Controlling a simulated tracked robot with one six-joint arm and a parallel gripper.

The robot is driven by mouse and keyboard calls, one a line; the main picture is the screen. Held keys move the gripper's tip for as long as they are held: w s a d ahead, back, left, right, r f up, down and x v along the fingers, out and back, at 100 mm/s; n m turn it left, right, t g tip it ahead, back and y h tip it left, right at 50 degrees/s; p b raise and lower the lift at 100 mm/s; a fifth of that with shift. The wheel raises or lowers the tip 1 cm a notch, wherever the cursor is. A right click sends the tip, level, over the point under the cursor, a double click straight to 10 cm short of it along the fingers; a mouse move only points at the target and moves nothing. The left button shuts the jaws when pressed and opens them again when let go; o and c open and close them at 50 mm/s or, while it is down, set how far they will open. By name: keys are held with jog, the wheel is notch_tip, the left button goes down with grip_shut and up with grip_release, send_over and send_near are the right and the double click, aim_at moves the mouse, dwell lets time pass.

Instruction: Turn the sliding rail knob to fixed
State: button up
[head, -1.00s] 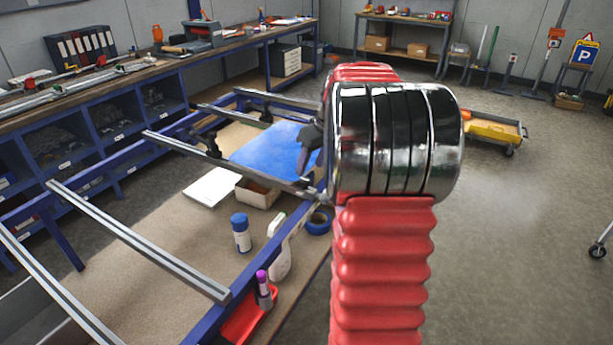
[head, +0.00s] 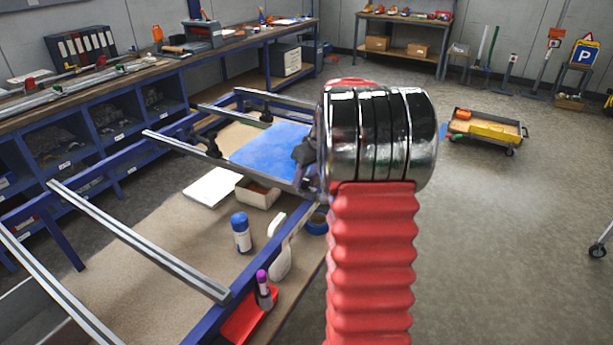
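A blue sign panel (head: 262,150) lies on the blue-framed bench with metal rails. A grey rail (head: 172,145) runs along its near side, and another rail (head: 220,115) is beyond its left side. Small dark knob-like parts stand at these rails, one (head: 213,146) left of the panel and one (head: 267,116) farther back. I cannot read their settings. My gripper (head: 302,158) shows only as a dark piece at the panel's right edge, by the end of the near rail. My red and chrome arm hides the rest, and any knob there.
A spray can with a blue cap (head: 241,233), a white bottle (head: 281,260), a small box (head: 258,192) and a red tray (head: 250,318) are on the near bench. A yellow-loaded cart (head: 487,128) stands on the floor at right.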

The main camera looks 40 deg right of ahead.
jog(key=c, duration=0.6)
jog(key=shift+d, duration=0.1)
jog(key=shift+c, duration=0.5)
jog(key=shift+m, duration=0.3)
jog(key=shift+w+a+m+g+h, duration=0.15)
jog(key=shift+m+h, duration=0.35)
jog(key=shift+m, duration=0.7)
jog(key=shift+s+a+m+g+h, duration=0.15)
jog(key=shift+m+h, duration=0.35)
jog(key=shift+m, duration=0.7)
jog(key=shift+w+a+m+g+h, duration=0.15)
jog(key=shift+m+g+h, duration=0.2)
jog(key=shift+m, duration=0.85)
jog(key=shift+w+m+g+h, duration=0.15)
jog(key=shift+m+h, duration=0.3)
jog(key=shift+m, duration=0.75)
